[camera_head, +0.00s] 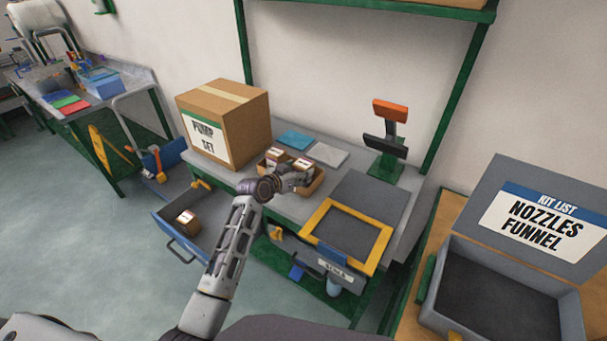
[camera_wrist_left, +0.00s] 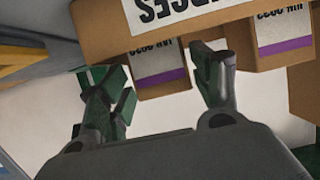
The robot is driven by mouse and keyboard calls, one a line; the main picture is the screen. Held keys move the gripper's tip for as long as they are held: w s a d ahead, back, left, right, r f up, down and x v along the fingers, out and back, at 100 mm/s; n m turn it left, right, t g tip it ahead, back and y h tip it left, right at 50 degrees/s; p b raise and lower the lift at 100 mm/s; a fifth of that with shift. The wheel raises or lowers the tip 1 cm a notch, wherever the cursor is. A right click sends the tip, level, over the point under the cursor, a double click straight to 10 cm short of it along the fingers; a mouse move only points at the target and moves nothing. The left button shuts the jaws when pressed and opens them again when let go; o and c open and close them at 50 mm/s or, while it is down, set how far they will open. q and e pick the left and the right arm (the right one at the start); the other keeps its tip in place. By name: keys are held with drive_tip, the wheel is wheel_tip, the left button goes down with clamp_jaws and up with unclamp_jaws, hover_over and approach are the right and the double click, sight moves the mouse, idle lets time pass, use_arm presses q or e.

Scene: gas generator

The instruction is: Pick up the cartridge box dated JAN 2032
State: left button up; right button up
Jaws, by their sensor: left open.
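Two small brown cartridge boxes with white and purple labels stand in an open cardboard tray (camera_head: 313,190) on the bench: a left one (camera_head: 277,157) and a right one (camera_head: 303,163). My left gripper (camera_head: 296,180) is at the tray, open. The left wrist view is upside down; there one box (camera_wrist_left: 163,74) lies between the open fingers (camera_wrist_left: 168,75), and the other box (camera_wrist_left: 284,50) is to the right. I cannot tell whether the fingers touch a box. Small dates show on both labels, hard to read surely. A third small box (camera_head: 187,221) lies in the open drawer.
A large "PUMP SET" carton (camera_head: 235,115) stands left of the tray. A yellow-framed grey panel (camera_head: 352,232) lies right of it, with a scanner-like stand (camera_head: 388,140) behind. An open grey "NOZZLES FUNNEL" case (camera_head: 505,290) is at right. The drawer (camera_head: 172,240) sticks out.

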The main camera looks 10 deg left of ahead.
use_arm(q)
drive_tip(key=shift+w+d, duration=0.3)
drive_tip(key=shift+w, duration=0.45)
drive_tip(key=shift+x, duration=1.25)
use_arm(e)
drive_tip(key=shift+a+r, duration=0.2)
drive_tip(key=shift+a, duration=0.35)
use_arm(q)
drive_tip(key=shift+a, duration=0.1)
use_arm(e)
drive_tip(key=shift+d, duration=0.2)
use_arm(q)
drive_tip(key=c, duration=0.9)
drive_tip(key=shift+o, duration=0.2)
use_arm(e)
drive_tip(key=shift+d, duration=0.45)
drive_tip(key=shift+a, duration=0.25)
